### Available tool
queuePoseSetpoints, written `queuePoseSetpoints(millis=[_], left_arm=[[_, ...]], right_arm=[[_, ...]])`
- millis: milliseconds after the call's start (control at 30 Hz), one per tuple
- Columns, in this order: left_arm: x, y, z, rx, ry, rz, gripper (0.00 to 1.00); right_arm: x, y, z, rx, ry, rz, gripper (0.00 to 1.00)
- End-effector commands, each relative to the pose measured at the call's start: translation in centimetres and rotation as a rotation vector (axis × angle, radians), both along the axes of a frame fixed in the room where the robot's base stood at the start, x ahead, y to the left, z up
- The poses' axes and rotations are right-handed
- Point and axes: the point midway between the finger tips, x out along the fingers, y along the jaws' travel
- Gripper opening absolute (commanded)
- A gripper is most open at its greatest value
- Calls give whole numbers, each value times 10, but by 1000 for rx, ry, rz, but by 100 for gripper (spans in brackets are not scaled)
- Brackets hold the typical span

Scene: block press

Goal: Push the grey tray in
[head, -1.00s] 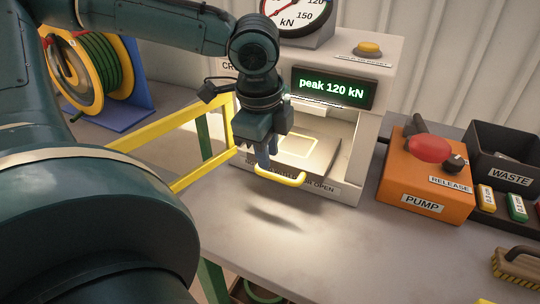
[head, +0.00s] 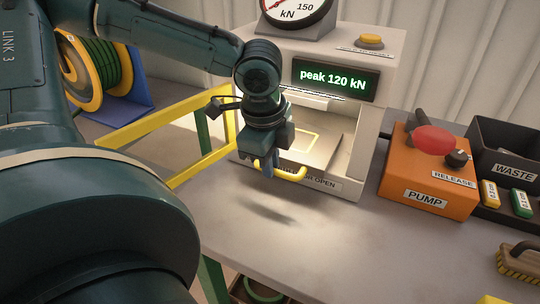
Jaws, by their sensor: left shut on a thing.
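The grey tray (head: 328,148) lies in the lit opening of the press (head: 350,178), with a yellow square outline on top. Its yellow handle (head: 293,174) sticks out at the front. My left gripper (head: 267,170) points down at the left part of this handle and is shut on it. The gripper hides the left side of the tray and part of the label below it. My right gripper is not in view.
The press display (head: 334,79) reads "peak 120 kN". An orange pump box (head: 425,180) with a red knob stands to the right, beside a black waste bin (head: 508,157). A yellow guard frame (head: 165,121) is at the left.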

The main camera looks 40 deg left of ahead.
Motion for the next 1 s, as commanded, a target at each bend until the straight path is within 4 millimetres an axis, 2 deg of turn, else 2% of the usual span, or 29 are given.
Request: queuePoseSetpoints(millis=[367, 567, 700, 1000], left_arm=[[1, 0, 1, 0, 0, 0, 0], [21, 7, 3, 0, 3, 3, 0], [35, 11, 3, 2, 1, 1, 0], [40, 12, 1, 0, -3, 0, 0]], right_arm=[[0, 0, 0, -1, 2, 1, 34], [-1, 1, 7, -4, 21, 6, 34], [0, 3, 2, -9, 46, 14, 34], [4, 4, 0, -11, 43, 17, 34]])
